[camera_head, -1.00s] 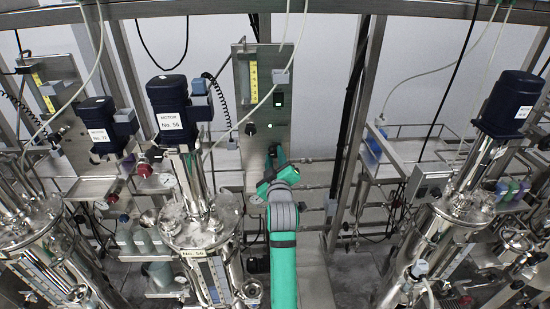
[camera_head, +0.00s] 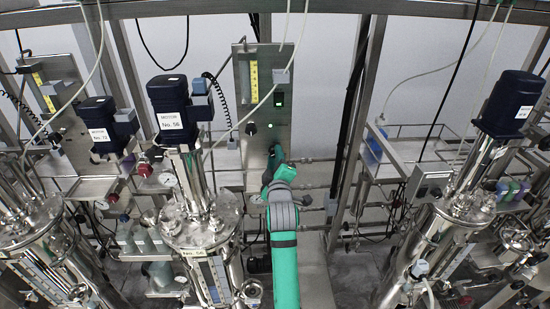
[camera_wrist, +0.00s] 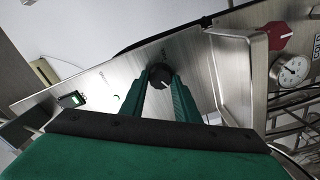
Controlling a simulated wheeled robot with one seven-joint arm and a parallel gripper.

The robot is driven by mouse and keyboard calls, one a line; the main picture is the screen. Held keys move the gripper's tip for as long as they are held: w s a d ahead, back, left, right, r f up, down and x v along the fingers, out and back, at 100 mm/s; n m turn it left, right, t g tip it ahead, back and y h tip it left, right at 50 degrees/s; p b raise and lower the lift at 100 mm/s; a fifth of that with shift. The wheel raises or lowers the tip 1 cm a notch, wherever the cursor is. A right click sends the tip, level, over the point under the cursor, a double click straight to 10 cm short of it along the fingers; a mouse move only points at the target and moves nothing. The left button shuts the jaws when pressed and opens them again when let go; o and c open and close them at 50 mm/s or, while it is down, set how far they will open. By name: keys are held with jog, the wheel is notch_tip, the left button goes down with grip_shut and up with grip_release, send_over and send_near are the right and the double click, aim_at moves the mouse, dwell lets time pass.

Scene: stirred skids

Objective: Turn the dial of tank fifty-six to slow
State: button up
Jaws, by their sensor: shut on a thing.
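The tank labelled No. 56 (camera_head: 205,232) stands left of centre in the head view, with its dark blue motor (camera_head: 180,108) above it. A steel panel (camera_head: 240,165) stands to its right. In the wrist view the black round dial (camera_wrist: 160,76) sits on the steel panel between the two green fingers of my gripper (camera_wrist: 160,88). The fingers are shut on the dial, one on each side. In the head view my gripper (camera_head: 275,158) reaches the lower part of the panel, and it hides the dial there. The dial's markings are too small to read.
The panel carries a yellow scale (camera_head: 245,82), a dark switch (camera_head: 279,99) and a small green light. In the wrist view a steel bracket (camera_wrist: 238,85), a red knob (camera_wrist: 279,34) and a round gauge (camera_wrist: 291,70) are close on the right. Hoses hang across the front.

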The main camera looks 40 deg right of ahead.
jog(key=shift+f, duration=0.1)
jog(key=o, duration=1)
jog(key=shift+w, duration=0.1)
jog(key=shift+o, duration=0.2)
jog(key=shift+s, duration=0.2)
jog(key=shift+s+a, duration=0.2)
jog(key=shift+s, duration=0.05)
jog(key=v, duration=0.9)
jog(key=shift+s+a, duration=0.25)
jog(key=shift+a, duration=0.15)
jog(key=shift+s, duration=0.15)
